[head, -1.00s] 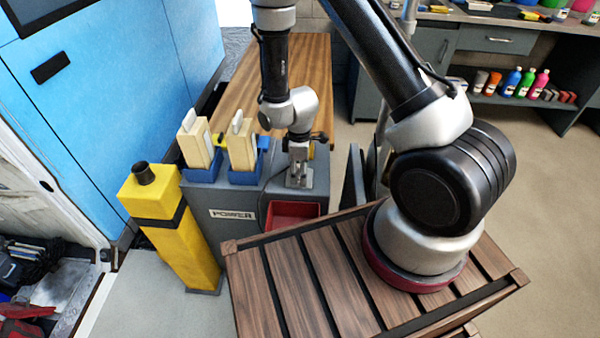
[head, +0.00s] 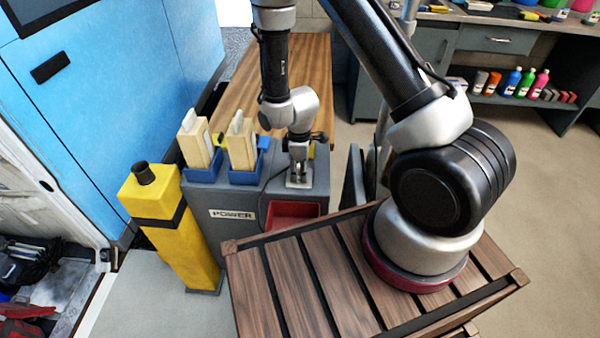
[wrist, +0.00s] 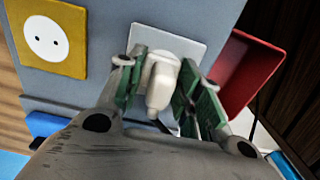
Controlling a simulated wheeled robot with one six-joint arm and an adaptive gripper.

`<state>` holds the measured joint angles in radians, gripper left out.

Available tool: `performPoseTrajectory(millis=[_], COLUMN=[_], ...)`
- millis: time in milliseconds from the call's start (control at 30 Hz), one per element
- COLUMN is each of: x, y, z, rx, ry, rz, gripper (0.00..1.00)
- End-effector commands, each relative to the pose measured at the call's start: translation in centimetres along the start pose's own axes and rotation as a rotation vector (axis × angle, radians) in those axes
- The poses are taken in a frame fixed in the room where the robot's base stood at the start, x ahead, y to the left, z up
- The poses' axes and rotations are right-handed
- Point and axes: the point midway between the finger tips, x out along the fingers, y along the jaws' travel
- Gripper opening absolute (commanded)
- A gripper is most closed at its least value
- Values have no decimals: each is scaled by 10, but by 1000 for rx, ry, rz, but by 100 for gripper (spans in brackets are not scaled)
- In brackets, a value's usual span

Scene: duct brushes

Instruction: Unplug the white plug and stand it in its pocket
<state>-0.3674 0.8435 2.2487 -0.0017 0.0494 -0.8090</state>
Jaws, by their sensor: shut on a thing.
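The white plug (wrist: 160,88) is between the green-padded fingers of my gripper (wrist: 162,64) in the wrist view. The fingers are shut on its sides. The plug is up against a light grey socket plate (wrist: 190,46); I cannot tell whether its pins are fully in. In the head view my gripper (head: 298,168) points down at the grey plate (head: 300,184) on top of the grey POWER unit (head: 222,236). The plug is too hidden to make out there. I cannot tell which holder is the plug's pocket.
A yellow plate with a white socket (wrist: 46,38) is beside the grey one. A red open box (wrist: 238,76) is on the other side. Two blue holders (head: 243,177) bear pale wooden brushes (head: 241,148). A yellow post (head: 170,225) stands at left; a slatted wooden top (head: 290,290) is nearest.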

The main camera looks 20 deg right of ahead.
Motion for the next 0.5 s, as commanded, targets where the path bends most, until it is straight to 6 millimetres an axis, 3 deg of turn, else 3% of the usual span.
performPoseTrajectory(millis=[500], x=[-16], y=[0], z=[0], rx=[0], ry=[1], rz=[1], gripper=[0])
